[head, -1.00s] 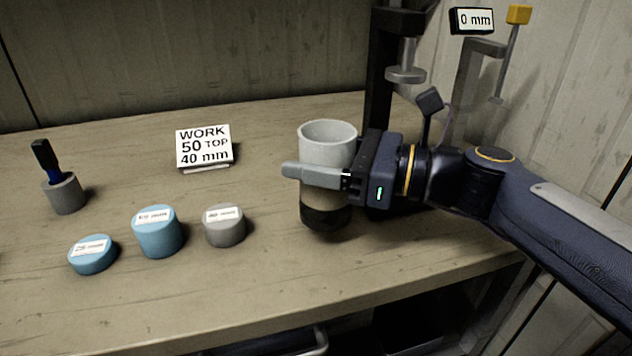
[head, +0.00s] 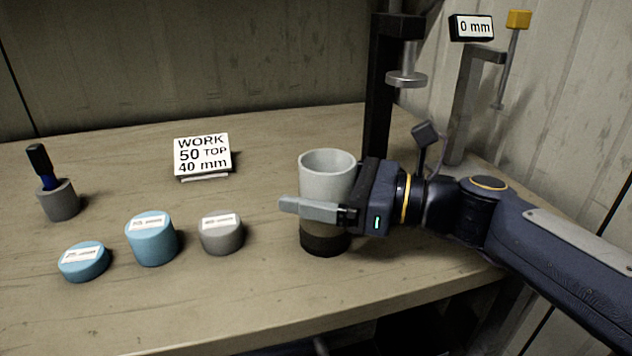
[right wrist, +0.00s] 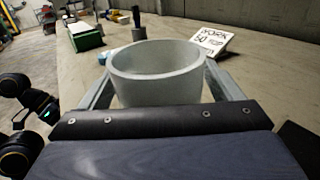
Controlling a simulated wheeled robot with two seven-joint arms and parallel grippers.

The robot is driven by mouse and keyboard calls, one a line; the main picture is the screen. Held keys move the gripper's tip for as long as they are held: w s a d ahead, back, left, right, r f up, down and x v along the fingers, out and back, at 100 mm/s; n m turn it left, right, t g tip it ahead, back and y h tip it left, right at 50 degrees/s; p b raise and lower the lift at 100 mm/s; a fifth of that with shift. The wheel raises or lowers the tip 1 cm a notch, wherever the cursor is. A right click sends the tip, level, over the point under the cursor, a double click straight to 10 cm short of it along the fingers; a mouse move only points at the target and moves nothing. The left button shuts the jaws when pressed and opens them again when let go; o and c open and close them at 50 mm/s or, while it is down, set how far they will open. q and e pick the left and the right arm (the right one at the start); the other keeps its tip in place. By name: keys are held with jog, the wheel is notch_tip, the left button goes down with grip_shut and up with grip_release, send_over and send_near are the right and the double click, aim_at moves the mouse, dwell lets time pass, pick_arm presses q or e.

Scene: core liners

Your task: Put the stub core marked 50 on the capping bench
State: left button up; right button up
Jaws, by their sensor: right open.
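A hollow pale-grey cylinder with a dark lower band (head: 326,180) stands upright on the wooden bench (head: 240,290), near its front right. No number on it can be read. My right gripper (head: 318,203) is open around it, with the near finger across its front; the far finger is hidden. In the right wrist view the cylinder's open rim (right wrist: 158,88) shows between the two fingers of my right gripper (right wrist: 157,66). A white sign (head: 202,156) behind reads "WORK 50 TOP 40 mm".
Two blue pucks (head: 152,240) (head: 85,262) and a grey puck (head: 221,235) with blurred labels sit left of the cylinder. A grey cup with a dark-handled tool (head: 60,202) stands farther left. A black press stand (head: 378,90) and a "0 mm" display (head: 472,27) rise behind my arm.

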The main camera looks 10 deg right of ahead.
jog(key=shift+r, duration=0.1)
jog(key=shift+d+r, duration=0.15)
jog(key=p+v, duration=0.3)
jog(key=v, duration=0.7)
jog(key=shift+s+d, duration=0.25)
jog(key=shift+d, duration=0.05)
jog(key=shift+s+d, duration=0.3)
jog(key=shift+d, duration=0.15)
